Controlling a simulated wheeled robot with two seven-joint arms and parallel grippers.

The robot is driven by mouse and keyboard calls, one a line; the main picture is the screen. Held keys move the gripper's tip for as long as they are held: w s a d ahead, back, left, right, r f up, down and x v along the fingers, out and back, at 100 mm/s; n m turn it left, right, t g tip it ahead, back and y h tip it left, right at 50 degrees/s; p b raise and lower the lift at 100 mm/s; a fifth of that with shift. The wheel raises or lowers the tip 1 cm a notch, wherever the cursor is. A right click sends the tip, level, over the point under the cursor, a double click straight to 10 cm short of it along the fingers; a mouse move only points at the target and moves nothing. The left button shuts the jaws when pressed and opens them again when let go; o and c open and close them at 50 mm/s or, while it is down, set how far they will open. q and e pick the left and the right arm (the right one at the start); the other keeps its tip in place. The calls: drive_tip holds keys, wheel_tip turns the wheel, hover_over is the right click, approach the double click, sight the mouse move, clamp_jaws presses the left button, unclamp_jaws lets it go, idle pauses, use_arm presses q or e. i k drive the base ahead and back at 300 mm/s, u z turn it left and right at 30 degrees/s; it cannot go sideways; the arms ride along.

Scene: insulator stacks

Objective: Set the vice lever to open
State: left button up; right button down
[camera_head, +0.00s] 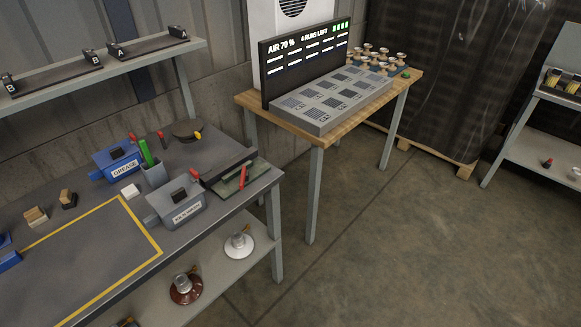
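No thing in the head view is clearly a vice with its lever. Blue blocks (8,260) are cut off by the left edge of the picture beside the yellow-outlined mat, and they may be part of a vice. A red upright handle (243,176) stands on a greenish plate (232,184) at the bench's right end, by a long dark bar (228,164). I cannot tell whether it is a lever. Neither of my grippers is in view.
The yellow-outlined mat (85,255) is clear. A wooden table (318,139) with a display board (305,62) stands behind. The floor at right is free.

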sight(245, 173)
drive_tip(key=u, duration=0.15)
drive_tip(key=i, duration=1.1)
drive_tip(key=u, duration=0.65)
